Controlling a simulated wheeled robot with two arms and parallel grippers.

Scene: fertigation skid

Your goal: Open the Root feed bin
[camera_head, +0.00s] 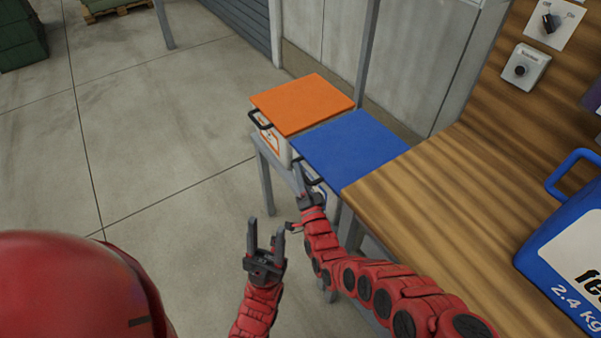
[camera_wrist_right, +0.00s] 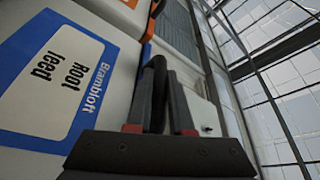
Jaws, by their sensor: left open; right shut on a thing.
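The Root feed bin has a flat blue lid (camera_head: 348,147) that lies closed on top, in the middle of the head view. Its label (camera_wrist_right: 50,80), with a blue border and the words "Root feed", shows in the right wrist view. My right gripper (camera_head: 302,176) is at the front of this bin, shut on its dark handle (camera_wrist_right: 154,78). The fingers hide part of the handle. My left gripper (camera_head: 266,228) is open and empty, in front of the bins and below the right gripper in the picture, apart from everything.
An orange-lidded bin (camera_head: 302,103) stands just beyond the blue one on the same grey stand. A wooden bench (camera_head: 430,200) adjoins on the right, with a blue 2.4 kg feed container (camera_head: 570,250) and a switch box (camera_head: 525,67).

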